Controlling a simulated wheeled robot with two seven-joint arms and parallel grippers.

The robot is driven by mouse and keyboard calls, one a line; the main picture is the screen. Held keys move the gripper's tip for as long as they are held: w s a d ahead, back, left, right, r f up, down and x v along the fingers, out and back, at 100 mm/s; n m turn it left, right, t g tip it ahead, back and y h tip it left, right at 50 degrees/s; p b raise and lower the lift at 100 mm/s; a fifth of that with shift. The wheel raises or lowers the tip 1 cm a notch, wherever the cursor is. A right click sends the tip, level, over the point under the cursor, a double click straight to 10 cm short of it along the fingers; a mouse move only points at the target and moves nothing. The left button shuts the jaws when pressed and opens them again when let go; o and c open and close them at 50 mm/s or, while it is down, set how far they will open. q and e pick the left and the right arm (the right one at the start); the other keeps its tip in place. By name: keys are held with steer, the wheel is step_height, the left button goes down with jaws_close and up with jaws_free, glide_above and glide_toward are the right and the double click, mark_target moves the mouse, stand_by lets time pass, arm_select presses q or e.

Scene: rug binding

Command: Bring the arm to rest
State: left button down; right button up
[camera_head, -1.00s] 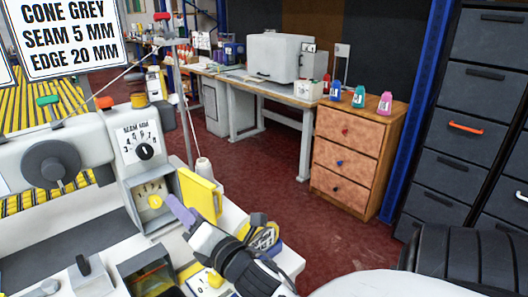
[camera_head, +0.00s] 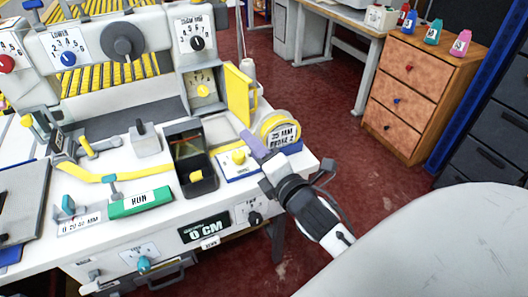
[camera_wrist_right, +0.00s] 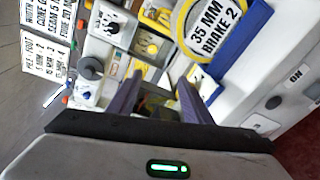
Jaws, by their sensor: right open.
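My right arm comes in from the lower right in the head view. Its gripper (camera_head: 252,143), with purple fingers, hangs above the right end of the white machine bench (camera_head: 125,225), next to the yellow roll marked 35 MM (camera_head: 280,130). In the wrist view the two fingers (camera_wrist_right: 160,100) stand apart with nothing held between them. The open box with a yellow dial (camera_head: 203,90) is behind and left of the gripper, its yellow door (camera_head: 238,95) swung open. My left gripper is not in view.
A black bin (camera_head: 190,160), a yellow-knobbed plate (camera_head: 238,160) and a green RUN block (camera_head: 141,200) lie on the bench. A wooden drawer cabinet (camera_head: 425,90) stands at the back right. The red floor (camera_head: 330,135) between is clear.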

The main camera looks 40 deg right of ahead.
steer(key=shift+s+a+f, duration=0.15)
steer(key=shift+s+f, duration=0.15)
steer(key=shift+f, duration=0.05)
stand_by(0.4)
steer(key=s+a+f+m+g+y, duration=0.1)
steer(key=s+a+f+m+g, duration=0.25)
steer(key=s+f+m, duration=0.35)
steer(key=s+a+f+m+g+y, duration=0.1)
steer(key=s+a+f+m+g, duration=0.1)
steer(key=s+m+g, duration=0.45)
steer(key=s+a+f+m+g+y, duration=0.1)
steer(key=s+a+f+m+g, duration=0.3)
steer(key=s, duration=0.6)
steer(key=w+a+f+t+y, duration=0.1)
steer(key=w+a+f+t, duration=0.1)
steer(key=f, duration=0.5)
steer(key=w+a+f+t+y, duration=0.1)
steer(key=w+a+f+t, duration=0.1)
steer(key=f+t, duration=0.2)
steer(key=shift+a+f, duration=0.35)
steer(key=shift+f, duration=1.05)
